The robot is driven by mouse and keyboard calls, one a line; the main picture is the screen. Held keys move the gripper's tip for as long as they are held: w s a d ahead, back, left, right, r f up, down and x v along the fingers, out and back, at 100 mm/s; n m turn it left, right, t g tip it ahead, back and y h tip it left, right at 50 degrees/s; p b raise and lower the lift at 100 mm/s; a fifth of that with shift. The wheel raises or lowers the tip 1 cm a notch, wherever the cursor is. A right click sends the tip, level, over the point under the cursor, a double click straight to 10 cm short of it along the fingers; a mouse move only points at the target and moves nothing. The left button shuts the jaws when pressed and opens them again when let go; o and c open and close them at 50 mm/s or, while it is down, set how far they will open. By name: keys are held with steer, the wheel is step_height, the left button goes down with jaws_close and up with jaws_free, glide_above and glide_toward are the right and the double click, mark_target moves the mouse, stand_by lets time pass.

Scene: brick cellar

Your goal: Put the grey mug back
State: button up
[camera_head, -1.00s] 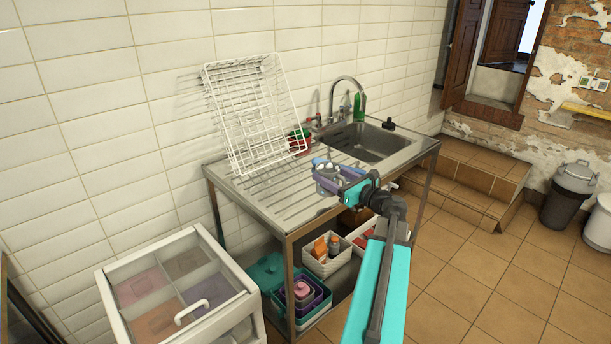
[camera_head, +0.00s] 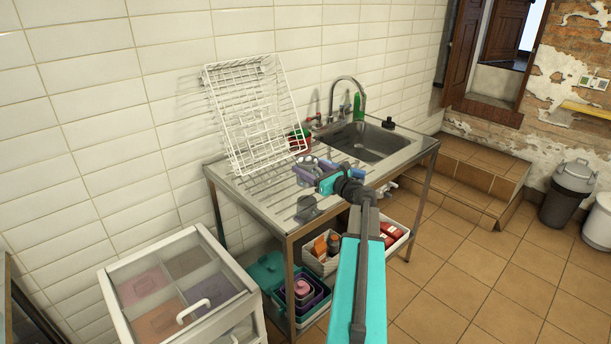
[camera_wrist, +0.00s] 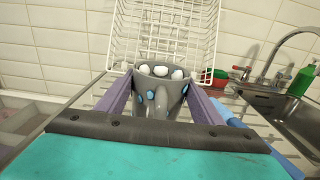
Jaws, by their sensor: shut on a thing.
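The grey mug (camera_wrist: 163,92), with pale and blue spots, is between the two purple fingers of my gripper (camera_wrist: 160,104) in the wrist view. The fingers are shut on it from both sides. In the head view my gripper (camera_head: 314,173) holds the mug (camera_head: 305,162) above the ribbed metal drainboard (camera_head: 262,190), with a dark shadow on the board below. The mug's underside and its gap to the board are hard to judge.
A white wire rack (camera_head: 255,115) leans against the tiled wall behind the drainboard. A red and green object (camera_head: 299,139) stands beside it. The sink (camera_head: 368,142), tap (camera_head: 346,80) and green bottle (camera_head: 358,106) are to the right. The drainboard's left part is clear.

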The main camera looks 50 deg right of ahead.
steer(key=shift+w, duration=0.55)
steer(key=shift+w+f, duration=0.15)
steer(key=shift+f, duration=0.2)
steer(key=shift+f+p, duration=0.5)
steer(key=shift+f, duration=0.95)
steer(key=shift+f, duration=0.15)
steer(key=o, duration=1.3)
steer(key=s, duration=0.4)
steer(key=s+b, duration=0.1)
steer(key=s, duration=0.3)
steer(key=s+b, duration=0.1)
steer(key=s, duration=0.3)
steer(key=shift+a, duration=0.4)
steer(key=shift+r, duration=0.2)
